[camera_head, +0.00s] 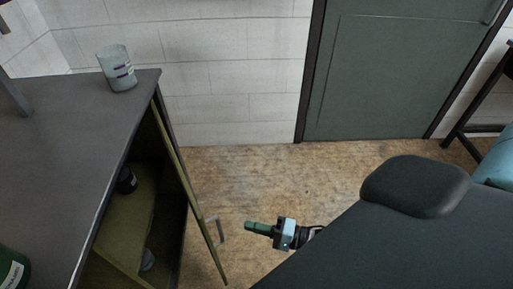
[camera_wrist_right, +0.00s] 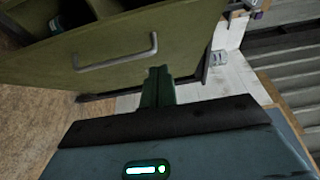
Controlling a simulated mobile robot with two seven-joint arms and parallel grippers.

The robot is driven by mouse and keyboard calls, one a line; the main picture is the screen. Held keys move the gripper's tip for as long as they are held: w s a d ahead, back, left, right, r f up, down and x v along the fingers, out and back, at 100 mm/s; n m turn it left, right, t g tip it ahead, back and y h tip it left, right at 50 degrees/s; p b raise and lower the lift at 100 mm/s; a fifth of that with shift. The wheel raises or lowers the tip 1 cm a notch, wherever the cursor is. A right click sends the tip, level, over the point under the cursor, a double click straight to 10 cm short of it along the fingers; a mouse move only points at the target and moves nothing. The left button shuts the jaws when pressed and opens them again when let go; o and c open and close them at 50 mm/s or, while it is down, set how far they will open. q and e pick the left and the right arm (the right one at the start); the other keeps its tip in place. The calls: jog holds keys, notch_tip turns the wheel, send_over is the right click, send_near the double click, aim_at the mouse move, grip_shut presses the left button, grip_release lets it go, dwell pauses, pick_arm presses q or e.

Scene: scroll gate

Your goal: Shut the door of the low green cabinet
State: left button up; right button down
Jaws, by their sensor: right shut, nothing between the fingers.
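The low green cabinet (camera_head: 130,215) stands at the left in the head view, with a dark top. Its door (camera_head: 186,178) stands open, seen nearly edge-on, with a handle (camera_head: 217,229) on its outer face. In the right wrist view the door (camera_wrist_right: 150,30) fills the upper part, with its bar handle (camera_wrist_right: 116,53) left of centre. My right gripper (camera_head: 249,226) is shut and empty, a little right of the handle in the head view. Its closed fingers (camera_wrist_right: 157,74) point toward the door's outer face; whether they touch it I cannot tell. My left gripper is not in view.
A glass (camera_head: 117,68) stands on the cabinet top (camera_head: 66,130) near its far edge. A dark container (camera_head: 125,181) is inside the cabinet. Wooden floor (camera_head: 290,175) is clear between the cabinet and the grey-green room door (camera_head: 395,70).

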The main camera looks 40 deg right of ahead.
pick_arm(q)
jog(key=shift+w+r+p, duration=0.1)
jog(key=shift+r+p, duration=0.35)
jog(key=shift+p, duration=0.05)
pick_arm(e)
jog(key=w+a, duration=0.5)
jog(key=a, duration=0.3)
jog(key=shift+w, duration=0.3)
